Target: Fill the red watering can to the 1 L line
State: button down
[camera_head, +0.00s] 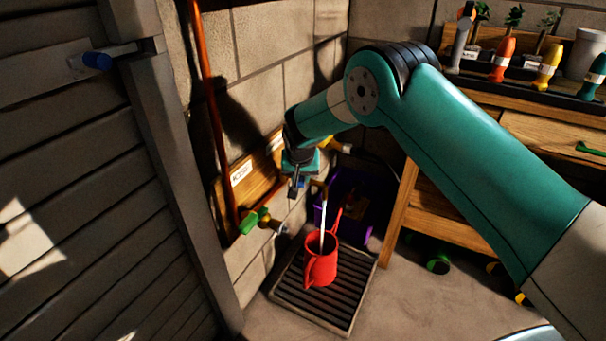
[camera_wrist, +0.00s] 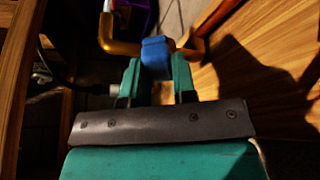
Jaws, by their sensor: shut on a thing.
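The red watering can (camera_head: 320,268) stands upright on a slatted floor grate (camera_head: 345,313). A thin pale stream (camera_head: 323,218), which looks like running water, comes down into its top. The water level and the 1 L line cannot be made out. My gripper (camera_head: 298,183) is above and slightly left of the can, by the wall. In the wrist view my gripper (camera_wrist: 156,80) is shut on a blue tap handle (camera_wrist: 156,52) on a brass tap (camera_wrist: 118,46). Much of this tap is hidden in the head view.
A second tap with a green handle (camera_head: 252,221) sticks out of the wall at left. A purple crate (camera_head: 347,190) is behind the can. A slatted door (camera_head: 110,215) fills the left side.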

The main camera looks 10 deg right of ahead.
jog(key=c, duration=0.9)
grip_release()
jog(key=p+v, duration=0.3)
jog(key=v, duration=1.4)
jog(key=shift+s+a+r+p, duration=0.1)
jog(key=shift+r+p, duration=0.15)
jog(key=shift+p, duration=0.05)
